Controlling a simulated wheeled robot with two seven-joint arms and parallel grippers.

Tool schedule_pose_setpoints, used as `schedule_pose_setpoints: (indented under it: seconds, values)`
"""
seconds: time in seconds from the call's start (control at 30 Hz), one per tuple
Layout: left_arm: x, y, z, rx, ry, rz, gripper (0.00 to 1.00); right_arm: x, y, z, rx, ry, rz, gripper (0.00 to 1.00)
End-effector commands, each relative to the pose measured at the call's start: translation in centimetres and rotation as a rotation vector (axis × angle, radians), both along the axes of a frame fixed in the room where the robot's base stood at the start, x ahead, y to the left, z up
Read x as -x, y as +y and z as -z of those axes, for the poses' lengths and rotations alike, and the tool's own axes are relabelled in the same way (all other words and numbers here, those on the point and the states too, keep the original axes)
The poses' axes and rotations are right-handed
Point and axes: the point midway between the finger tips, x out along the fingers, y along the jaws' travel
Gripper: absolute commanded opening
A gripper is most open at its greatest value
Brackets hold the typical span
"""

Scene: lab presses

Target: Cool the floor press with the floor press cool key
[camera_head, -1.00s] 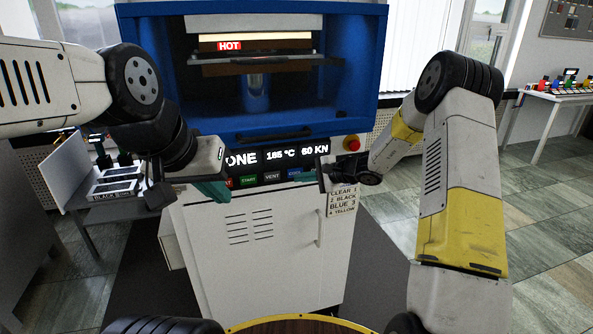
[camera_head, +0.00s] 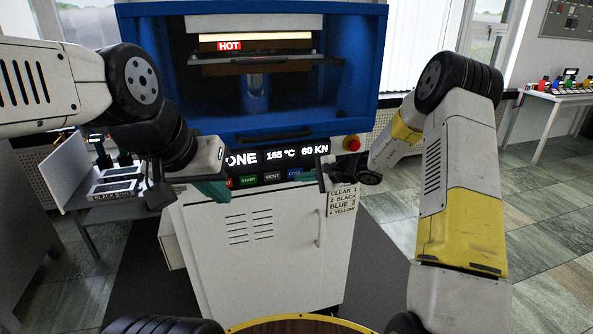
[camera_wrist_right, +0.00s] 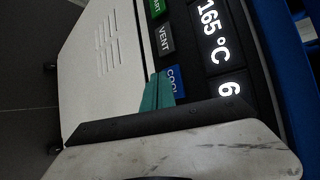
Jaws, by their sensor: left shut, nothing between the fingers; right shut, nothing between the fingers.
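The floor press (camera_head: 200,128) stands ahead, with a blue frame and a white cabinet below. A red HOT sign shows inside it. Its panel reads "ONE 165 °C 60 KN". The blue cool key (camera_head: 294,173) is at the right of the key row, partly hidden by my right gripper (camera_head: 305,177). In the right wrist view the cool key (camera_wrist_right: 174,79) shows right beside the teal fingertips (camera_wrist_right: 159,92); I cannot tell whether they touch it. My right gripper is shut and empty. My left gripper (camera_head: 214,190) is shut and empty at the left of the panel.
The green start key (camera_head: 248,181) and the grey vent key (camera_head: 272,177) are left of the cool key. A red stop button (camera_head: 352,144) is at the panel's right. A paper list (camera_head: 343,200) hangs below. A side table (camera_head: 563,96) stands far right.

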Motion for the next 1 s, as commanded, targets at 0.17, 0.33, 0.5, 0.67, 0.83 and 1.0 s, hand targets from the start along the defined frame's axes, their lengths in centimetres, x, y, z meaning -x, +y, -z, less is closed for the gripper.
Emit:
schedule_pose_setpoints:
  seconds: [0.17,0.33,0.5,0.67,0.83,1.0]
  values:
    - [0.00,0.00,0.00,0.000,0.000,0.000,0.00,-0.55,0.23,0.03,0.000,0.002,-0.001,0.00]
    - [0.00,0.00,0.00,0.000,0.000,0.000,0.00,-0.65,0.26,-0.01,0.000,0.001,-0.001,0.00]
    - [0.00,0.00,0.00,0.000,0.000,0.000,0.00,-0.66,0.26,-0.01,0.000,0.000,0.000,0.00]
    - [0.00,0.00,0.00,0.000,0.000,0.000,0.00,-0.75,0.28,-0.03,0.000,0.000,-0.001,0.00]
    - [0.00,0.00,0.00,0.000,0.000,0.000,0.00,-0.95,0.34,-0.03,0.000,-0.001,-0.001,0.00]
    - [0.00,0.00,0.00,0.000,0.000,0.000,0.00,-1.14,0.42,-0.03,0.000,-0.001,-0.001,0.00]
